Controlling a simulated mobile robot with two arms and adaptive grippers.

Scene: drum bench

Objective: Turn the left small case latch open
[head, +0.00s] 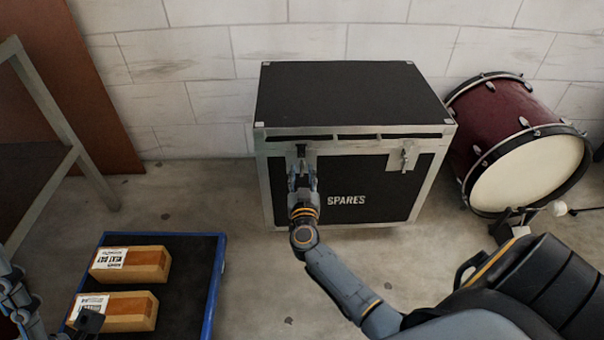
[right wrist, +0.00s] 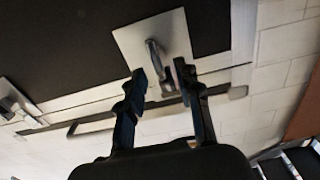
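A black case with metal edges and the word SPARES (head: 346,200) stands against the wall. Its left latch (right wrist: 154,58) is a small metal lever on a light plate; in the head view my right gripper mostly covers it. The right latch (head: 405,157) is on the same front face. My right gripper (head: 302,178) is at the left latch. In the right wrist view its two dark fingers (right wrist: 162,82) stand apart, one on each side of the lever, with no clear grip on it. My left gripper (head: 88,322) is partly visible at the lower left, its fingers unclear.
A blue-edged platform (head: 196,290) with two cardboard boxes (head: 130,264) lies at the lower left. A dark red drum (head: 515,135) with a pedal stands right of the case. A metal frame (head: 75,150) stands at left. Floor before the case is clear.

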